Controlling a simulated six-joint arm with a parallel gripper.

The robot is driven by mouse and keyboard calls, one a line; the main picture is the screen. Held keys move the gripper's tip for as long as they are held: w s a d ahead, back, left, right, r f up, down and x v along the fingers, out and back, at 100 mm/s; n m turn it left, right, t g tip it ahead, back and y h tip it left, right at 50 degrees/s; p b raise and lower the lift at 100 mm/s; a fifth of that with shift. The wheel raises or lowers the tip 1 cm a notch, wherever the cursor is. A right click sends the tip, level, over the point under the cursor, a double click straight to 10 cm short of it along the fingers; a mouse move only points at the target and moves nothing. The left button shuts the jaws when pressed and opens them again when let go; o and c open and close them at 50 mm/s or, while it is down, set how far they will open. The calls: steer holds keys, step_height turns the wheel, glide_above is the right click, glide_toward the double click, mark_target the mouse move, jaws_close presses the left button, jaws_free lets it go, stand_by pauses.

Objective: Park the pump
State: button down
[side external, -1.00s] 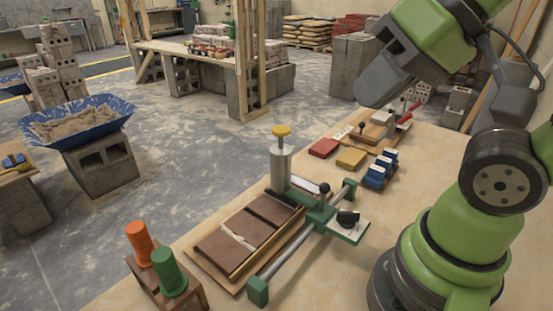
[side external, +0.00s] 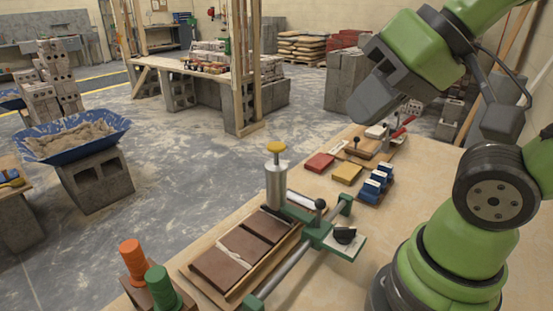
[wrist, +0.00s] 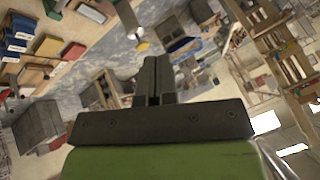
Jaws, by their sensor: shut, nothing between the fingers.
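A silver cylinder with a yellow knob (side external: 276,182), apparently the pump, stands upright by a green carriage (side external: 318,234) on grey rails. The carriage has a black-knobbed lever and a white plate with a black knob. A wooden tray (side external: 212,292) with brown slabs split by a pale joint lies beside it. My gripper (side external: 360,108) hangs above the bench, up and right of the cylinder and apart from it. In the wrist view my gripper (wrist: 155,78) has its fingers together and empty. The yellow knob seems to show beyond them (wrist: 141,46).
An orange peg (side external: 132,257) and a green peg (side external: 162,287) stand in a wooden holder at the front left. Red (side external: 319,162) and yellow (side external: 347,173) blocks and a rack of blue pieces (side external: 375,186) lie behind the carriage. A red-handled clamp (side external: 400,130) sits farther back.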

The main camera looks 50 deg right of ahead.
steer(key=c, duration=1.5)
jaws_free()
steer(key=shift+c, duration=0.2)
steer(key=o, duration=0.4)
steer(key=shift+w+d+f, duration=0.1)
steer(key=shift+w+f, duration=0.05)
steer(key=shift+w, duration=0.1)
steer(key=shift+c, duration=0.2)
steer(key=shift+o, duration=1)
steer(key=w+d+f+n+g+h, duration=0.1)
steer(key=w+d+f+n+g, duration=0.2)
steer(key=w+f+g, duration=0.1)
steer(key=shift+w+f, duration=0.45)
steer(key=shift+f, duration=0.35)
steer(key=n+g+h, duration=0.1)
steer(key=n+g, duration=0.2)
glide_toward(320, 209)
steer(key=shift+w+d+f, duration=0.1)
steer(key=shift+w+d, duration=0.2)
steer(key=shift+d, duration=0.1)
steer(key=shift+d+f, duration=0.1)
steer(key=shift+f, duration=0.4)
step_height(320, 209, down, 10)
steer(key=shift+r, duration=0.2)
steer(key=shift+c, duration=0.4)
